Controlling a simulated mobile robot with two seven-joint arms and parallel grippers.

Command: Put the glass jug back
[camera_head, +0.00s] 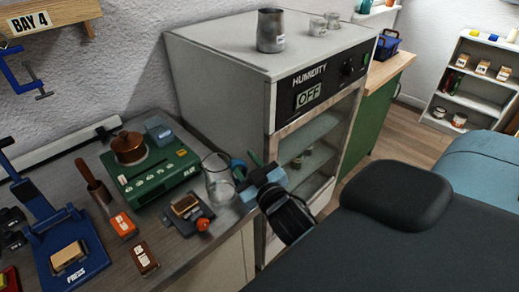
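The glass jug (218,180) is clear and stands upright on the grey counter, close to its right edge and beside the humidity cabinet. My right gripper (246,166) reaches in from the right, just right of the jug and low beside the cabinet's front corner. Its two fingers look spread apart, pointing toward the jug's right side. Whether they touch the jug or its handle I cannot tell. My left gripper is not in view.
The humidity cabinet (225,85) carries a metal pitcher (270,31) and small jars. Its shelves show through the front.

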